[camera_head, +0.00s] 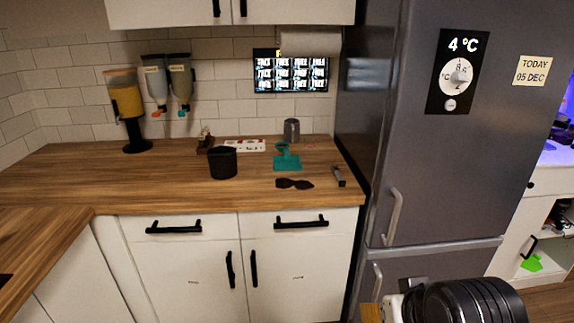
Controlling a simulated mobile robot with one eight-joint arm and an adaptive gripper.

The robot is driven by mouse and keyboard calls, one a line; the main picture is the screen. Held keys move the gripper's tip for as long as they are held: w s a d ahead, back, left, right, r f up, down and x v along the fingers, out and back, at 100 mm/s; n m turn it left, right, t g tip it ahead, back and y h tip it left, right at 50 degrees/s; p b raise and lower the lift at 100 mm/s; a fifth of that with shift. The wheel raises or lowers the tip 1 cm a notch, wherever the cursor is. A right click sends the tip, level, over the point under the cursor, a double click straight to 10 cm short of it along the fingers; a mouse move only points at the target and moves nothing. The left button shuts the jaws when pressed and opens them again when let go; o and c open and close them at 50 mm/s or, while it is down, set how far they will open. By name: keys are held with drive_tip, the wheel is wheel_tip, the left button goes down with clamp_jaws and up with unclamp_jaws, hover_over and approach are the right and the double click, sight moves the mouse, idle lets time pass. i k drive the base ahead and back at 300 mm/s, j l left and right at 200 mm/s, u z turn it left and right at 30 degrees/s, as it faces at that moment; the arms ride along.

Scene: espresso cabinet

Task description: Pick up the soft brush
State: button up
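A small slim grey and dark object (339,177) lies near the right front edge of the wooden counter (90,168). It may be the soft brush, but it is too small to be sure. A teal item (287,160) with a flat base and a rounded upper part is to its left and farther back; I cannot tell whether it is a brush. A black part of my arm shows at the lower right, well below the counter. My gripper's fingers are not clearly in view, and nothing on the counter is touched.
Dark sunglasses (294,184) lie beside the slim object. A black container (222,162), a white box (245,145) and a grey cup (291,130) stand around. Dispensers (125,100) are at the left. A tall grey fridge (430,170) borders the counter's right end. The counter's left half is mostly clear.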

sight(336, 171)
drive_tip(key=i+j, duration=0.15)
drive_tip(key=i, duration=0.35)
drive_tip(key=i+j, duration=0.15)
drive_tip(key=i, duration=0.35)
drive_tip(key=i+j, duration=0.1)
drive_tip(key=i, duration=0.4)
